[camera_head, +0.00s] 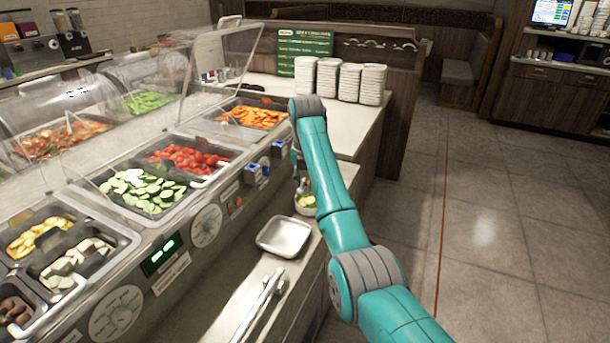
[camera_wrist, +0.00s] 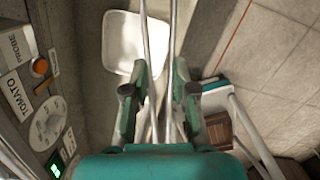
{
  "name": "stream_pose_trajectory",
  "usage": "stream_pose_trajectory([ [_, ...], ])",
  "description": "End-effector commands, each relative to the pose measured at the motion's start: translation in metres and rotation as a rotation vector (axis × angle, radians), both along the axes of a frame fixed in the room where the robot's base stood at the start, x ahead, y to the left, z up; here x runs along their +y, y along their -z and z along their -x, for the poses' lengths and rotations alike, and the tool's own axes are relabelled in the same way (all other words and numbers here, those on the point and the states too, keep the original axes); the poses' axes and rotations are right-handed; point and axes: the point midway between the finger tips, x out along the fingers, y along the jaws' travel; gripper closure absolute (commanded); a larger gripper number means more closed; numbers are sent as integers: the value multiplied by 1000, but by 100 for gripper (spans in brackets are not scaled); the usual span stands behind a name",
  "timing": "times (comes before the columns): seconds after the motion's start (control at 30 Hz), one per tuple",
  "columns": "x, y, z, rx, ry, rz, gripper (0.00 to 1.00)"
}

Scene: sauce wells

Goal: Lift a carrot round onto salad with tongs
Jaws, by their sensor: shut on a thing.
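My gripper (camera_wrist: 159,92) shows in the wrist view, its teal fingers with dark pads shut on metal tongs (camera_wrist: 148,45). The two thin tong arms run apart towards the top of that view, and their tips are out of frame. In the head view my arm hides most of the gripper and the held tongs. Orange carrot rounds (camera_head: 252,117) lie in a pan at the far end of the salad bar. A small bowl with green salad (camera_head: 307,202) stands on the counter ledge, partly hidden by my arm.
A square metal tray (camera_head: 284,236) lies on the ledge and shows below the tongs in the wrist view (camera_wrist: 122,42). Another pair of tongs (camera_head: 260,308) lies nearer. Clear sneeze guards (camera_head: 215,75) hang over the pans. White plate stacks (camera_head: 328,80) stand at the back.

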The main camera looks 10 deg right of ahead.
Motion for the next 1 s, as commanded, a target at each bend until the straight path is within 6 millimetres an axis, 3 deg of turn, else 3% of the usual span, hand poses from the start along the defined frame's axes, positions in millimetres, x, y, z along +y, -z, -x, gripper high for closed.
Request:
stream_pose_trajectory([
  [0.4,0,39,0,1,0,0,100],
  [0.93,0,48,0,0,0,0,100],
  [0.97,0,48,0,0,0,0,74],
  [1.0,0,48,0,0,0,0,74],
])
